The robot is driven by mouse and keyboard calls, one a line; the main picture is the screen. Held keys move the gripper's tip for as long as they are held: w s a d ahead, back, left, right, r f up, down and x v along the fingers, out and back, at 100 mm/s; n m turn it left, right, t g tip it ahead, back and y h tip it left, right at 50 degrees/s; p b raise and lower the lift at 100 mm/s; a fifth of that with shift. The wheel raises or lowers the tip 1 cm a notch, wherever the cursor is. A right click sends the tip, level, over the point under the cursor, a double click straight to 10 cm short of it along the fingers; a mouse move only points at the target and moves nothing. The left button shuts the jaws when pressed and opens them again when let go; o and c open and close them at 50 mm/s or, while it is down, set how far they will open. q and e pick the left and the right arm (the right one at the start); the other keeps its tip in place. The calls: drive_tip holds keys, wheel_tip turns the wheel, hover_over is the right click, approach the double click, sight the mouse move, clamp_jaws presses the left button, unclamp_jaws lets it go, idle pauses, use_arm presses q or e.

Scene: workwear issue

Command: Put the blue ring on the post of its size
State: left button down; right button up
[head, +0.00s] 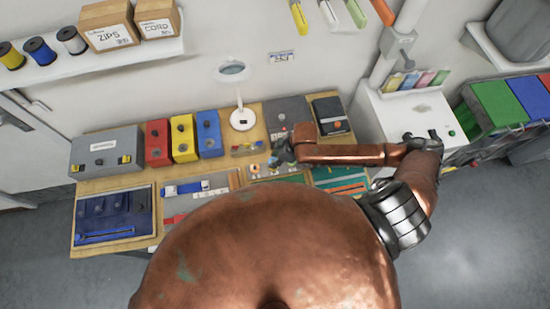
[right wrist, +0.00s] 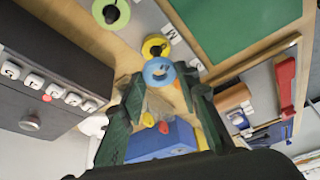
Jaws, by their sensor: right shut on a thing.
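The blue ring (right wrist: 160,72) shows at the fingertips of my right gripper (right wrist: 160,82) in the right wrist view. The gripper is shut on it. The ring is close to a white label (right wrist: 197,65), next to the yellow ring (right wrist: 155,46), which sits around a black post by a label M. A green ring (right wrist: 110,14) sits around another black post farther left. I cannot tell whether the blue ring is around a post or above one. In the head view my right gripper (head: 283,153) is over the back middle of the table, and the ring is small there.
The wooden table (head: 225,168) holds red, yellow and blue boxes (head: 182,138), a lamp (head: 242,118), a black device (head: 330,115) and a blue tool mat (head: 113,214). A dark box with lettered buttons (right wrist: 45,85) stands close left of the gripper in the wrist view.

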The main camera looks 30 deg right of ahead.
drive_tip(key=shift+f+p, duration=0.1)
drive_tip(key=shift+p, duration=0.85)
idle(1.1)
drive_tip(key=shift+f, duration=0.7)
idle(0.9)
drive_tip(key=o, duration=0.8)
drive_tip(key=shift+o, duration=0.6)
drive_tip(key=shift+o, duration=1.4)
drive_tip(key=shift+r, duration=0.1)
